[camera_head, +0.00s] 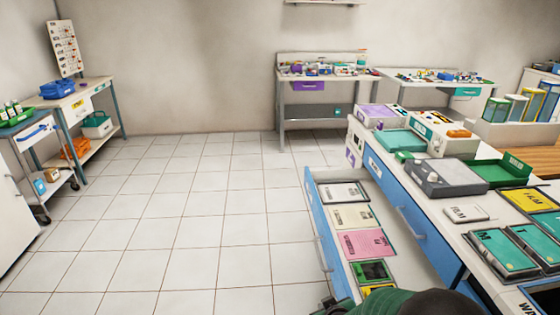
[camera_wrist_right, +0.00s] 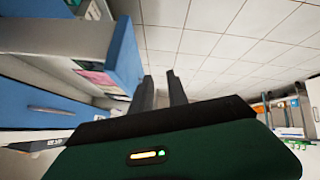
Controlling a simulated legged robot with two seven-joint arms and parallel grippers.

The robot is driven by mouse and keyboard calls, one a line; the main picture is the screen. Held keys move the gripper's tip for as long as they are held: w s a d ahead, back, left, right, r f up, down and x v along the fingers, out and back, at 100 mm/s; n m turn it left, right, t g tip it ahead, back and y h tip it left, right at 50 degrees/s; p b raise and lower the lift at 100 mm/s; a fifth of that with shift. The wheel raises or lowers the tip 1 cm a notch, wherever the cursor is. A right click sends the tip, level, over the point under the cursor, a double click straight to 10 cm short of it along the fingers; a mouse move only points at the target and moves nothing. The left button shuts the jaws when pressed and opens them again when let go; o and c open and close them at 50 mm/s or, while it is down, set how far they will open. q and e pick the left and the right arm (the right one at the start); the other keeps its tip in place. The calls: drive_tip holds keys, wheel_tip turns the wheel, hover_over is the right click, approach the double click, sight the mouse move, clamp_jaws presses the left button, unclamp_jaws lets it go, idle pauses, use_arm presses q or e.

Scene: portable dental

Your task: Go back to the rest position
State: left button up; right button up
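My right gripper (camera_wrist_right: 162,78) shows in the right wrist view as two dark fingers standing apart with floor tiles visible between them. It is open and holds nothing. In that view the blue open drawer is to its left, apart from the fingers. In the head view, my green and black right arm comes in at the bottom right edge, in front of the drawer's near end, with only a dark bit of the gripper showing. My left gripper is out of view.
A blue drawer (camera_head: 318,229) stands open from the counter at right, with cards and a pink sheet (camera_head: 364,243) inside. A grey box (camera_head: 446,176), green tray (camera_head: 501,170) and teal folders lie on the counter. Workbenches stand at the back and left. The tiled floor (camera_head: 200,205) is clear.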

drive_tip(key=s+d+r+m+g+p, duration=0.1)
drive_tip(key=s+d+r+m+g, duration=0.15)
drive_tip(key=s, duration=0.85)
drive_tip(key=s+d+r+m+g, duration=0.2)
drive_tip(key=s+d+g, duration=0.2)
drive_tip(key=s, duration=0.7)
drive_tip(key=w+p+v, duration=0.1)
drive_tip(key=p+v, duration=0.7)
drive_tip(key=w+p+v, duration=0.2)
drive_tip(key=p+v, duration=0.6)
drive_tip(key=p, duration=0.1)
drive_tip(key=shift+w+r, duration=0.55)
drive_tip(key=shift+r, duration=0.2)
drive_tip(key=shift+d, duration=0.1)
